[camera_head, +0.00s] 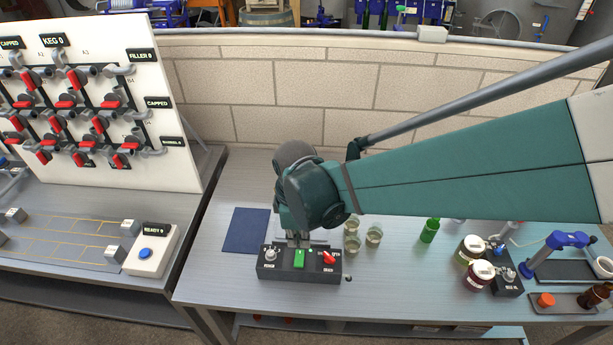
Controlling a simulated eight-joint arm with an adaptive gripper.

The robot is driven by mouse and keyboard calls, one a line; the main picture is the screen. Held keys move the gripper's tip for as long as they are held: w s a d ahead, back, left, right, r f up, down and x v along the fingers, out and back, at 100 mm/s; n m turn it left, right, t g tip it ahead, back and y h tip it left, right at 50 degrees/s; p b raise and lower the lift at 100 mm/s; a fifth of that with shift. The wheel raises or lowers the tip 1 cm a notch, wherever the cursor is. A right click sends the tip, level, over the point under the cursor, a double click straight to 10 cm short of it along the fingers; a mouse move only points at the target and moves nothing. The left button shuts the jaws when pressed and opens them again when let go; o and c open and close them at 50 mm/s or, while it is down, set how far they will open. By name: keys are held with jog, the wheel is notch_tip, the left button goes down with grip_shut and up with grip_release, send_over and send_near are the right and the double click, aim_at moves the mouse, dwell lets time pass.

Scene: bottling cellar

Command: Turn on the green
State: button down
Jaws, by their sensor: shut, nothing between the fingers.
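A black control box (312,274) stands on the table in front of my arm. My gripper (298,242) points down just behind and above the green switch. Its fingers are shut and hold nothing. I cannot tell whether the fingertips touch the switch. My teal wrist hides the area behind the box.
A blue mat (246,230) lies left of the box. Small glasses (374,235) and a green bottle (429,230) stand to the right. Jars (478,275) and a blue lever device (560,250) stand farther right. A valve board (95,105) and blue button box (150,252) are at left.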

notch_tip(320, 180, up, 8)
jog(key=w+p, duration=0.1)
jog(key=shift+r, duration=0.25)
jog(key=shift+w, duration=0.1)
dwell(0.5)
jog(key=s+d+r+m+t, duration=0.2)
jog(key=d+m, duration=0.4)
jog(key=d, duration=0.3)
jog(key=s+d+r+m+t, duration=0.2)
jog(key=d+m, duration=0.4)
jog(key=d, duration=0.3)
jog(key=s+d+r+m+t, duration=0.2)
jog(key=d+m, duration=0.4)
jog(key=d, duration=0.4)
jog(key=shift+v, duration=1.2)
